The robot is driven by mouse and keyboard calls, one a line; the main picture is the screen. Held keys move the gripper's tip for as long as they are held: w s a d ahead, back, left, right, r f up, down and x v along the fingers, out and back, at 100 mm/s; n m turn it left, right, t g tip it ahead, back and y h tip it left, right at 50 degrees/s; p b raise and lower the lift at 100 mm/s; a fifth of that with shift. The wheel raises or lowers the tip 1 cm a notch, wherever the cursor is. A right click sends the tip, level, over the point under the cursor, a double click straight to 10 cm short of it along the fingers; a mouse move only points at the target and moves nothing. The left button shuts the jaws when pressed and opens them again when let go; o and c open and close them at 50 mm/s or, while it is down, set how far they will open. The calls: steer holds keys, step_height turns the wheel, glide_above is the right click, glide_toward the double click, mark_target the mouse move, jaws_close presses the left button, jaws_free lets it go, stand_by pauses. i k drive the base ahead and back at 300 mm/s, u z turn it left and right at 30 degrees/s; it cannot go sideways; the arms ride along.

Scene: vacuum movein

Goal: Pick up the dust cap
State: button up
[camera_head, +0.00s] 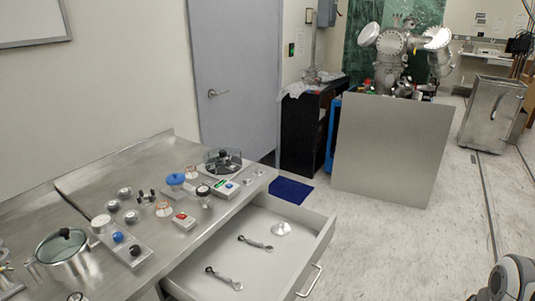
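An open drawer (318,254) under the steel counter holds a small pale round disc (281,229), which may be the dust cap; I cannot tell for sure. It lies flat at the drawer's far right, apart from two small metal tools, one nearer (224,279) and one farther (254,243). My gripper is not in view. A grey and black part of my arm shows at the lower right corner, well to the right of the drawer.
The counter (110,180) carries a lidded pot (66,256), a glass-sided round vessel (222,162), a blue-topped knob (175,181) and several small fittings. A large grey panel (390,145) stands before vacuum equipment (392,45). The floor (400,245) right of the drawer is clear.

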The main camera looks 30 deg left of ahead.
mark_target(175, 179)
steer(key=i, duration=0.65)
steer(key=u, duration=2.3)
steer(key=i, duration=0.5)
steer(key=z, duration=0.15)
